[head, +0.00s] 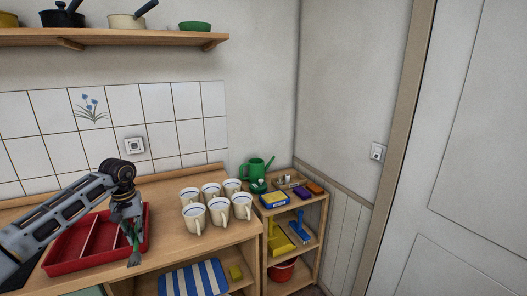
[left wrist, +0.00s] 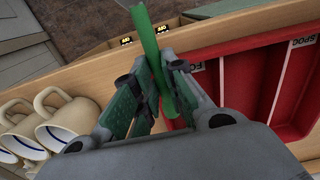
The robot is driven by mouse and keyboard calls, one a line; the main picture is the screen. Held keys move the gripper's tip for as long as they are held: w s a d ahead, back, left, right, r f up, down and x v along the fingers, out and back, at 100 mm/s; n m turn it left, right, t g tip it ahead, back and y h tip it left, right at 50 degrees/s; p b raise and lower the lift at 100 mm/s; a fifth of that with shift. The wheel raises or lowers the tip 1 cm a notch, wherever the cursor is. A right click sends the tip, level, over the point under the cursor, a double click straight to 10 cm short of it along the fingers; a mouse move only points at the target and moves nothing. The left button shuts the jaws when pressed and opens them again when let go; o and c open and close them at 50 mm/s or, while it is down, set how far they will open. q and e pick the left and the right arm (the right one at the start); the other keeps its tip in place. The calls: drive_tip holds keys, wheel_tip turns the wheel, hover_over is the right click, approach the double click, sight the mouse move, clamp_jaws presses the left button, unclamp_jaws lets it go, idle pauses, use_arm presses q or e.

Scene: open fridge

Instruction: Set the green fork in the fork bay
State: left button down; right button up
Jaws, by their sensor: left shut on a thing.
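My left gripper (head: 127,222) is shut on the green fork (head: 130,238), which hangs below the fingers at the right end of the red tray (head: 60,268). In the left wrist view the green fork (left wrist: 150,38) passes between the fingers of my left gripper (left wrist: 155,88). The red tray (left wrist: 245,43) lies to the right there, with labels partly readable as "FO" on the near bay (left wrist: 203,85) and "SPOO" on another bay. The fingers hide part of the fork and of the near bay. My right gripper is in neither view.
Several cream mugs (head: 194,217) stand on the wooden counter (head: 172,245) right of the tray. A low shelf (head: 266,222) with a green watering can (head: 256,168) and cleaning things stands further right. A wall shelf (head: 120,36) with pots hangs above.

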use_arm(q)
drive_tip(key=shift+w+d, duration=0.15)
drive_tip(key=shift+w, duration=0.1)
drive_tip(key=s+d+f+m, duration=0.1)
drive_tip(key=d+f+m, duration=0.1)
drive_tip(key=d, duration=0.4)
drive_tip(key=s+d+f+m, duration=0.1)
drive_tip(key=s+d+m, duration=0.1)
drive_tip(key=d, duration=0.5)
drive_tip(key=s+d+f+m, duration=0.1)
drive_tip(key=s+d+f, duration=0.5)
drive_tip(key=s+f, duration=0.4)
wheel_tip(320, 180, down, 3)
drive_tip(key=shift+d+f, duration=0.15)
drive_tip(key=shift+f, duration=0.05)
